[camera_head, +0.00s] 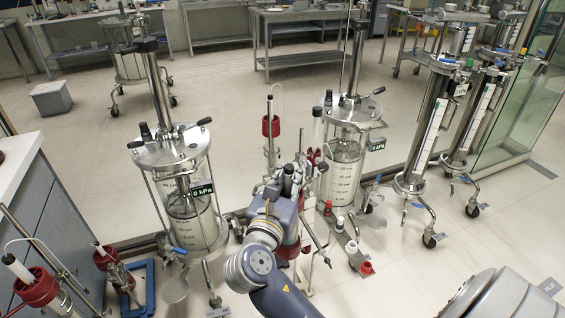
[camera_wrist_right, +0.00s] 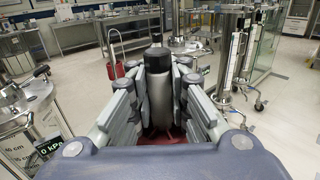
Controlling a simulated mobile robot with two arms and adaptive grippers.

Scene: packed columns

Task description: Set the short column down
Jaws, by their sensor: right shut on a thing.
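My right gripper (camera_head: 287,180) is low in the middle of the head view, between two wheeled glass columns. In the right wrist view, its fingers (camera_wrist_right: 158,100) are shut on a silver-grey cylinder with a black cap, which I take as the short column (camera_wrist_right: 159,90). The column stands roughly upright between the finger pads. Its lower end is hidden by the gripper, with something dark red showing below it. In the head view the gripper mostly hides the held column. I cannot tell whether it touches a support. My left gripper is not in view.
Large wheeled columns with 0 kPa gauges stand left (camera_head: 182,190) and right (camera_head: 345,160) of my gripper. A thin column with a red collar (camera_head: 270,126) stands just behind it. Tall steel columns (camera_head: 430,125) stand at right. White and red bottles (camera_head: 352,247) sit low nearby.

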